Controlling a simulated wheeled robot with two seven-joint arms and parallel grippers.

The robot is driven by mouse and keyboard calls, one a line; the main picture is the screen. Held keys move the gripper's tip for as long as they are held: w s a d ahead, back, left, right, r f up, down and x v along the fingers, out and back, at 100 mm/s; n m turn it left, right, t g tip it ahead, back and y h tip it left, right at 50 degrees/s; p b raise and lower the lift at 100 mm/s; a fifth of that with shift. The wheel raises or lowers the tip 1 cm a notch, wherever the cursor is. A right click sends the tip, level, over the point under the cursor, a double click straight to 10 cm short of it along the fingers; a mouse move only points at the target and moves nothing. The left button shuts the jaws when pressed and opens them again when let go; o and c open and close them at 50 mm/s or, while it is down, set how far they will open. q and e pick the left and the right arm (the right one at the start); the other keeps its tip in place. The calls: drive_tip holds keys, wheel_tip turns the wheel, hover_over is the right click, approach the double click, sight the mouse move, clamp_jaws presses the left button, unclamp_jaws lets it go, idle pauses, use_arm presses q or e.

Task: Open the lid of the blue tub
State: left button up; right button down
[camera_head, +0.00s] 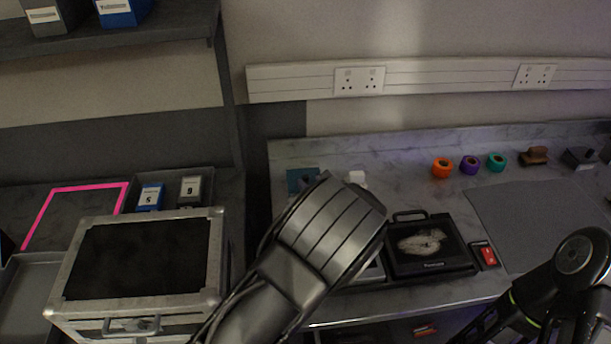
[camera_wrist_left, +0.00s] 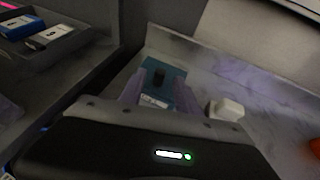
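The blue tub (camera_head: 302,180) stands on the marble counter, partly hidden by my left arm in the head view. In the left wrist view the tub (camera_wrist_left: 178,88) shows a teal-blue top with a dark knob (camera_wrist_left: 158,77) and a small pale label. My left gripper (camera_wrist_left: 160,97) has its two greyish fingers apart, one on either side of the tub's near part in the picture. I cannot tell whether they touch it. In the head view my left arm hides this gripper. My right arm shows at the lower right, its gripper out of view.
A small white object (camera_wrist_left: 228,109) stands just right of the tub. A silver-edged case (camera_head: 145,262) is at left. A black framed device (camera_head: 430,246), a red switch (camera_head: 488,256) and tape rolls (camera_head: 469,165) lie to the right. A dark shelf upright (camera_head: 228,90) stands left of the counter.

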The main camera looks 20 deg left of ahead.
sight(307, 178)
use_arm(q)
drive_tip(key=p+x, duration=0.1)
drive_tip(key=x, duration=0.4)
clamp_jaws()
idle(0.3)
idle(1.0)
